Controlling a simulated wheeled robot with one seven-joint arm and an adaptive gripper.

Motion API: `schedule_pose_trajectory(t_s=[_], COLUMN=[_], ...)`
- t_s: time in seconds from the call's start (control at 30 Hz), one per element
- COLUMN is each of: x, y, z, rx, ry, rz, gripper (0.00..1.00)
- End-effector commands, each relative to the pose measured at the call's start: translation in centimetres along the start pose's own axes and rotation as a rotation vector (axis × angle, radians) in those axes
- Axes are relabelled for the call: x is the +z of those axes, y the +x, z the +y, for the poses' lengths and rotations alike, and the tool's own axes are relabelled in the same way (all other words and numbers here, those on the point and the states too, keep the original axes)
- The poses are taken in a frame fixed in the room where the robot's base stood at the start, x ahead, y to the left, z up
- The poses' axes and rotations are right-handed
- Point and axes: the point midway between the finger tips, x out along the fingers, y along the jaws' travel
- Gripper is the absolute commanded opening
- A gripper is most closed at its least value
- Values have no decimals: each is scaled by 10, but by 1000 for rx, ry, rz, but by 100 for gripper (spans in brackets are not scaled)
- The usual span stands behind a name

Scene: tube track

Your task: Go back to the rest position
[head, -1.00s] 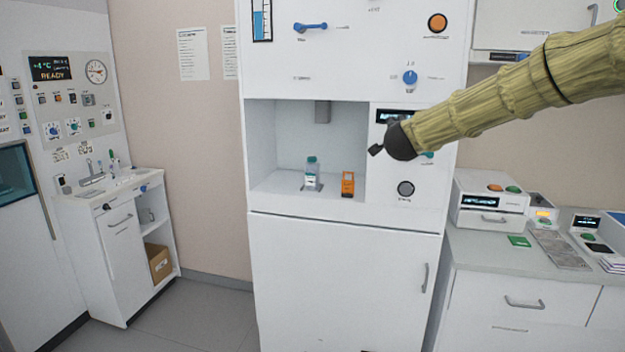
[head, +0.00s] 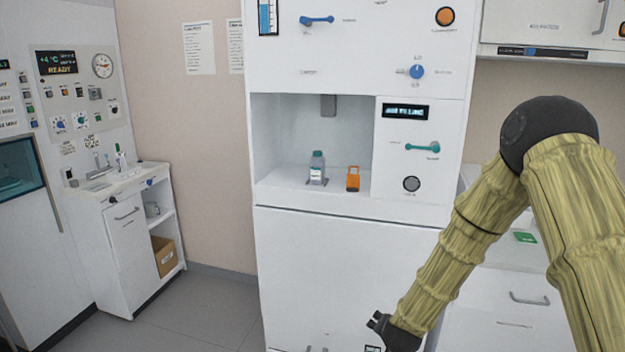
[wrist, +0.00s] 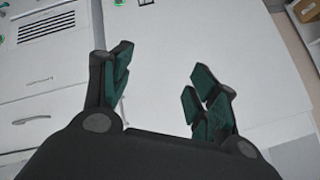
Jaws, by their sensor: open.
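My gripper (wrist: 162,80) is open in the wrist view. Its two dark fingers with green pads stand wide apart, with nothing between them. It faces the white front of a cabinet. In the head view my arm is folded at the right, its elbow high and its forearm sloping down to the left. A dark part at the arm's end shows near the bottom edge, in front of the lower cabinet door (head: 330,270). The fingers cannot be made out clearly there.
A bottle (head: 317,168) and an orange holder (head: 353,179) stand in the white machine's open bay. A side counter with drawers (head: 515,310) lies behind my arm at right. A small sink unit (head: 125,185) stands at left. The grey floor (head: 200,310) between is clear.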

Motion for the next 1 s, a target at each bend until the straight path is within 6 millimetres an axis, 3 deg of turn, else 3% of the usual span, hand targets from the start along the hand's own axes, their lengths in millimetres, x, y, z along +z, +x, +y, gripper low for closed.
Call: schedule_pose_trajectory(t_s=[0.03, 0.27, 0.47, 0.6, 0.8, 1.0], x=[27, 128, 210, 263, 322, 348], y=[0, -17, -52, -89, -149, -188], z=[20, 104, 178, 228, 288, 320], rx=[22, 95, 148, 177, 205, 215], ry=[-38, -209, -349, -443, -557, -617], rz=[-39, -206, -370, -494, -666, -767], gripper=[60, 60, 60, 60, 60, 60])
